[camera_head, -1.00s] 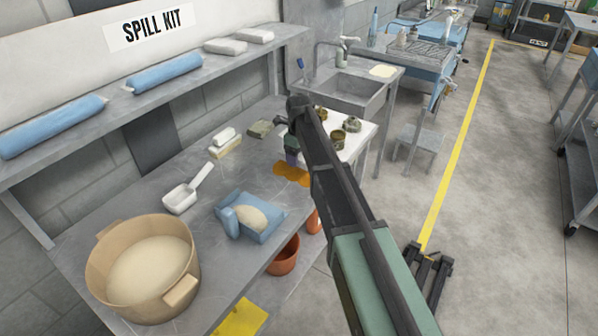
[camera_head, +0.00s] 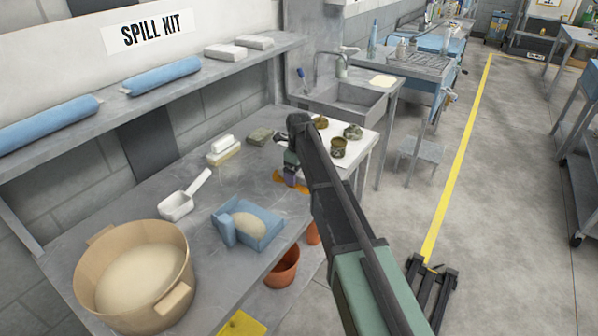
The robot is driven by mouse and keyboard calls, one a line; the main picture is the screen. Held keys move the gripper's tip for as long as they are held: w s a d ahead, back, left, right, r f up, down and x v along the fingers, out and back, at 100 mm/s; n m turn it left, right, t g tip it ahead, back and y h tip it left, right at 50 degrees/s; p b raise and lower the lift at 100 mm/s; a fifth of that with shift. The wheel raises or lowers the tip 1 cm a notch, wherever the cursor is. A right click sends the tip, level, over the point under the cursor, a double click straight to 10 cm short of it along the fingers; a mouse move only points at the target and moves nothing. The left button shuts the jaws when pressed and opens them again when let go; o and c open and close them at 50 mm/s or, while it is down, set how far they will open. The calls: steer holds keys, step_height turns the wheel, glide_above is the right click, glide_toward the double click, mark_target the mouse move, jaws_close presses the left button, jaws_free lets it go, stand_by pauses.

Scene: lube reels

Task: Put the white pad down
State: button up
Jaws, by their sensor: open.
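Two white pads lie flat on the shelf under the spill kit sign, a nearer one (camera_head: 226,52) and a farther one (camera_head: 254,42). My gripper (camera_head: 291,178) is low over the bench, at an orange patch (camera_head: 288,187) near the bench's front edge, well away from the shelf pads. It is open; its fingertips are small and partly hidden by my arm. I see no white pad in it. I cannot tell whether it touches the bench.
A blue tray (camera_head: 262,213), white scoop (camera_head: 184,197) and tan tub (camera_head: 135,275) stand on the bench (camera_head: 120,190). A white sheet (camera_head: 362,140) with several brass parts lies beside my arm, near the sink (camera_head: 345,108). Orange pots (camera_head: 282,268) are below the front edge.

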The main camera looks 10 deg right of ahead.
step_height(320, 180, up, 13)
steer(key=p, duration=1.2)
steer(key=s+n, duration=2.7)
steer(key=s, duration=0.5)
steer(key=shift+s+f, duration=0.15)
steer(key=shift+f, duration=0.2)
